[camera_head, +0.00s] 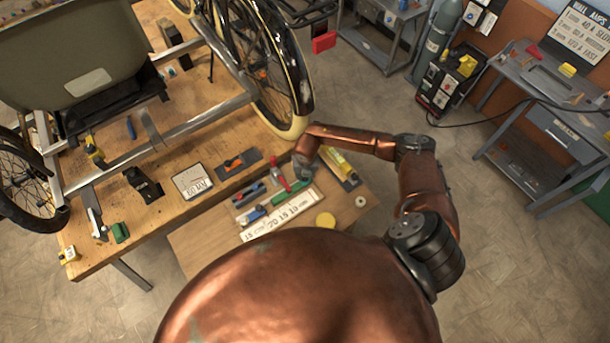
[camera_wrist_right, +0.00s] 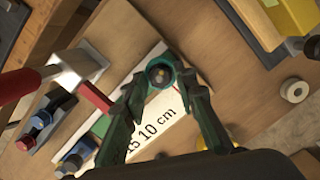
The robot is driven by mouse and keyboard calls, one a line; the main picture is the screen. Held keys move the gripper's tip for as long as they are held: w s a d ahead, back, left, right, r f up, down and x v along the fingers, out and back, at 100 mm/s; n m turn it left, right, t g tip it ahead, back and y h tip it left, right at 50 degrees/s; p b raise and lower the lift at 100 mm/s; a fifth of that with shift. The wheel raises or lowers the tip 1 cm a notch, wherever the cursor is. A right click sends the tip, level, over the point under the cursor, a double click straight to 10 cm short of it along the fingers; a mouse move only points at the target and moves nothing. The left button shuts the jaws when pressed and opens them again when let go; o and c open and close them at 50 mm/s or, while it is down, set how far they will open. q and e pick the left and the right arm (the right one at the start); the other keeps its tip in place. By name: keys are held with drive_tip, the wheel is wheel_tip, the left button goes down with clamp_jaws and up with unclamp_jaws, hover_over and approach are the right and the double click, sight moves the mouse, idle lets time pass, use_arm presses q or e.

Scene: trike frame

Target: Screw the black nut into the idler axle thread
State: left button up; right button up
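My right gripper (camera_head: 303,168) is over the small lower table, and its fingers show large in the right wrist view (camera_wrist_right: 160,78). They converge on a small dark ring-shaped piece, the black nut (camera_wrist_right: 160,73), which sits between the fingertips. The fingers appear shut on it; its sides are partly hidden by the tips. The nut is not discernible in the head view. The trike frame (camera_head: 205,108) stands on the wooden workbench at upper left. I cannot pick out the idler axle thread on it. My left gripper is not in view.
The lower table (camera_head: 190,237) holds a white ruler strip (camera_head: 283,213), screwdrivers, a red-handled tool (camera_wrist_right: 18,85), a yellow disc (camera_head: 325,220) and a pale ring (camera_head: 360,201). The workbench (camera_head: 95,258) holds a white card (camera_head: 192,181). A wheel (camera_head: 297,75) overhangs the bench's right side.

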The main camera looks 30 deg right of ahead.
drive_tip(key=n+y, duration=0.1)
drive_tip(key=n, duration=0.5)
drive_tip(key=shift+d, duration=0.15)
drive_tip(key=n, duration=0.6)
drive_tip(key=shift+y, duration=0.4)
drive_tip(key=shift+c, duration=0.3)
